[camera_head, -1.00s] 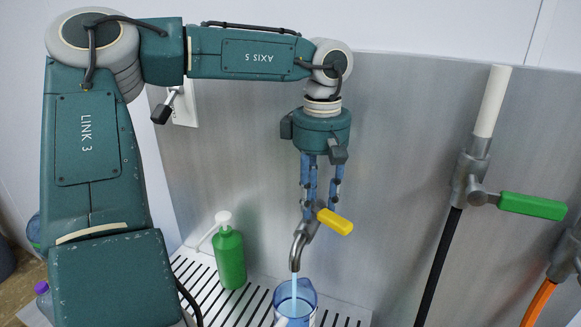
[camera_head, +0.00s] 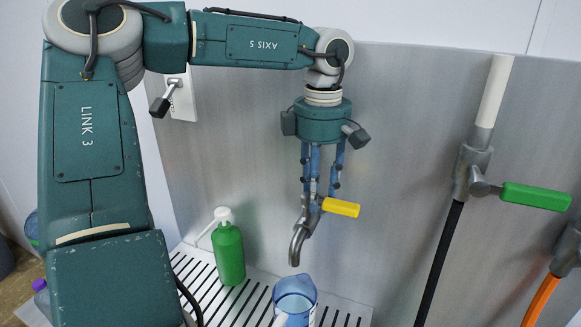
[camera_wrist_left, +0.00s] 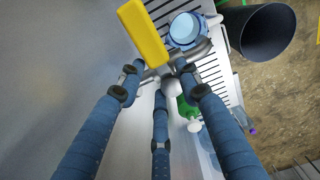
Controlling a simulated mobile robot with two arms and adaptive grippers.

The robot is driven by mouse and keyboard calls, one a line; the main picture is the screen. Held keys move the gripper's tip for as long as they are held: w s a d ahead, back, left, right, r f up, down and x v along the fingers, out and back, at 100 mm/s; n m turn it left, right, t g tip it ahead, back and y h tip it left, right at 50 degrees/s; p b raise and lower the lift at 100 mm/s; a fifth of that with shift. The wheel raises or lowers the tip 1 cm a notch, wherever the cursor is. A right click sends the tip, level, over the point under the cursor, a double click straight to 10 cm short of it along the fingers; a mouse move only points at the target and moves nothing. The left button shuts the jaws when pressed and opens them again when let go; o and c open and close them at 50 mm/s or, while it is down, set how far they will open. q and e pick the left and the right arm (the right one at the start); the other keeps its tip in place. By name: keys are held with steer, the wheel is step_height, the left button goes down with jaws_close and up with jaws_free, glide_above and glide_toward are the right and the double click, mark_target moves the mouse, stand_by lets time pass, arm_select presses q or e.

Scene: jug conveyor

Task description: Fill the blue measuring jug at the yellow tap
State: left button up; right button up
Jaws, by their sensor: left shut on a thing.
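The yellow tap is a metal spout (camera_head: 299,244) with a yellow lever (camera_head: 341,207), mounted on the steel back wall. My left gripper (camera_head: 313,203) comes down from above with its blue fingers shut on the tap at the lever's base. In the left wrist view the yellow lever (camera_wrist_left: 143,32) sticks out beyond the fingertips. The blue measuring jug (camera_head: 295,290) stands upright on the slatted drain grate under the spout, and it also shows in the left wrist view (camera_wrist_left: 187,30). Water appears to be in the jug; its exact level is unclear. No stream falls from the spout. My right gripper is out of view.
A green pump bottle (camera_head: 229,255) stands on the drain grate (camera_head: 204,284) left of the jug. To the right are a tap with a green lever (camera_head: 535,197) and an orange hose (camera_head: 540,300). A dark bin (camera_wrist_left: 266,32) shows in the left wrist view.

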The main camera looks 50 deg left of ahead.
arm_select(q)
steer(key=o, duration=1.3)
steer(key=shift+c, duration=0.2)
step_height(320, 180, up, 12)
steer(key=shift+f, duration=0.15)
